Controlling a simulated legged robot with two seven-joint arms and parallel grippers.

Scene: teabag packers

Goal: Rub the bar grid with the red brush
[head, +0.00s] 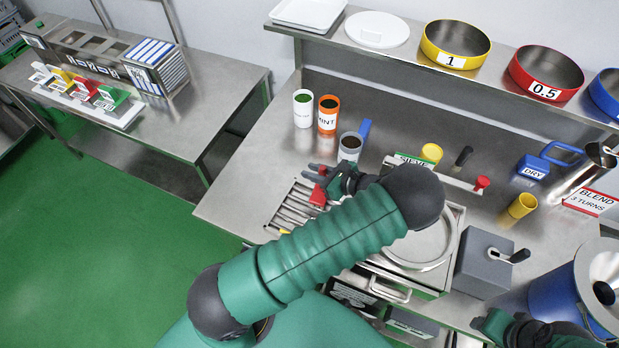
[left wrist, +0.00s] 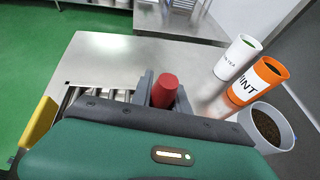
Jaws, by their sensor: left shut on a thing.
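The bar grid (head: 291,212), a set of parallel metal bars, sits at the left front of the steel worktable, partly covered by my left arm. The bars also show behind my gripper in the left wrist view (left wrist: 72,97). My left gripper (head: 325,177) is over the grid's right side, shut on the red brush (head: 318,196). The brush's red handle (left wrist: 164,91) stands up between the fingers in the left wrist view; whether its bristles touch the bars is hidden. My right gripper (head: 545,334) shows partly at the bottom right, its fingers unclear.
A white cup (head: 303,108), an orange MINT cup (head: 328,114) and a grey cup of dark grains (head: 350,147) stand just behind the gripper. A SIEVE sign (head: 414,160) and a grey crank box (head: 484,262) are to the right. The worktable's left end is clear.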

